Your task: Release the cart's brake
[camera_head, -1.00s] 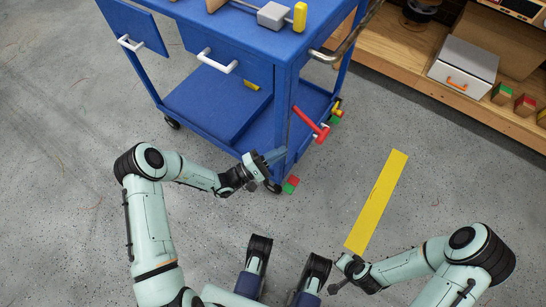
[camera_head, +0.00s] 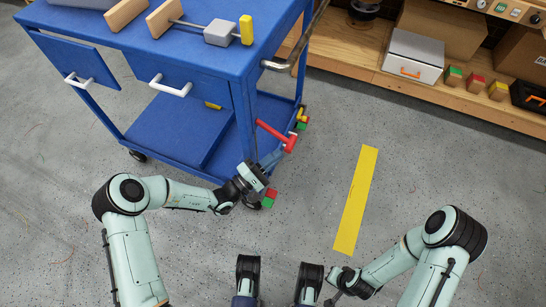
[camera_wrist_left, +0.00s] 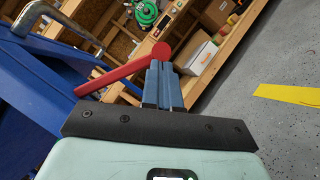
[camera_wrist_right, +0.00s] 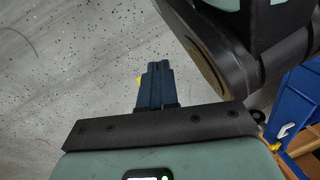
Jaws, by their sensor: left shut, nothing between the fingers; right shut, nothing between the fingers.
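The blue cart (camera_head: 190,140) stands at the upper left in the head view. A red lever (camera_head: 274,134) sticks out from its near right side, sloping down to the right. In the left wrist view the lever (camera_wrist_left: 112,78) slants up to a round red end just behind the fingertips. My left gripper (camera_head: 272,160) is shut and empty beside the lever's outer end; I cannot tell whether it touches. Its fingers also show in the left wrist view (camera_wrist_left: 161,75). A red and green block (camera_head: 269,198) is at the cart's near corner wheel. My right gripper (camera_wrist_right: 156,75) is shut and empty over the floor.
The cart top holds a clamp-like tool with a grey block (camera_head: 220,34) and wooden pieces. A wooden shelf (camera_head: 440,100) with a grey box (camera_head: 412,57) and small coloured blocks runs along the upper right. A yellow strip (camera_head: 355,200) lies on otherwise clear floor.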

